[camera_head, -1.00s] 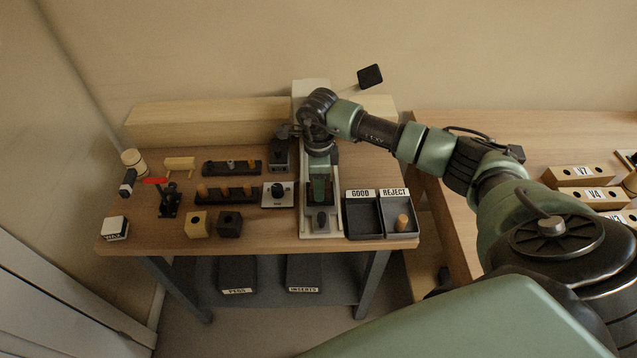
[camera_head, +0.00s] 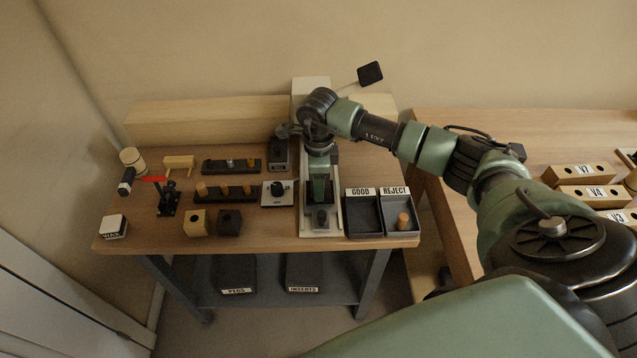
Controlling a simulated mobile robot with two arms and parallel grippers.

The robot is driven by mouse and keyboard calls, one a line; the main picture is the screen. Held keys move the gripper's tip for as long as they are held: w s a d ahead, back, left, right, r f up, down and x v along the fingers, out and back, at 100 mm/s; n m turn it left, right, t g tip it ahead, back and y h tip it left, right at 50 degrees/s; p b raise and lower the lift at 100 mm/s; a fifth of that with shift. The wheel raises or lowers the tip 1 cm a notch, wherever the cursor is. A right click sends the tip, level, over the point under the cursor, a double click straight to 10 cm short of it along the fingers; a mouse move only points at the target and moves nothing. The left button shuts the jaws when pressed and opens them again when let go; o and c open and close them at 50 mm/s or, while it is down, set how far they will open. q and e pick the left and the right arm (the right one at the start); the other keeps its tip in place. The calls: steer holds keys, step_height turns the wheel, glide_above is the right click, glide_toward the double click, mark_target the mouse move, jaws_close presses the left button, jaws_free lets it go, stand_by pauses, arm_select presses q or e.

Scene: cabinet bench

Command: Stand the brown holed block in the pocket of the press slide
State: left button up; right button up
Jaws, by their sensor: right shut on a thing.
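The press slide (camera_head: 335,228) is a pale track running forward from the press (camera_head: 311,88) at the back of the bench. My right gripper (camera_head: 320,203) points down over this track, low and close to it. It is shut on a dark piece that I take to be the brown holed block, mostly hidden by the gripper. A dark fitting (camera_head: 321,218) shows at the front of the track, just below the fingers. The pocket is hidden, so I cannot tell whether the held piece touches it. My left gripper is not in view.
A pale holed block (camera_head: 196,223) and a dark holed block (camera_head: 229,222) stand at the bench front. The GOOD tray (camera_head: 364,216) and REJECT tray (camera_head: 401,228) sit close right of the slide. Peg racks (camera_head: 226,195) and a knob box (camera_head: 278,194) lie left.

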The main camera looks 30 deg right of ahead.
steer(key=shift+s+f, duration=0.1)
steer(key=shift+f, duration=0.1)
steer(key=o, duration=1.4)
steer(key=shift+o, duration=0.2)
steer(key=shift+a+f, duration=0.1)
steer(key=shift+f, duration=0.05)
steer(key=shift+s, duration=0.1)
steer(key=shift+c, duration=0.8)
steer(key=shift+o, duration=0.2)
steer(key=shift+a, duration=0.1)
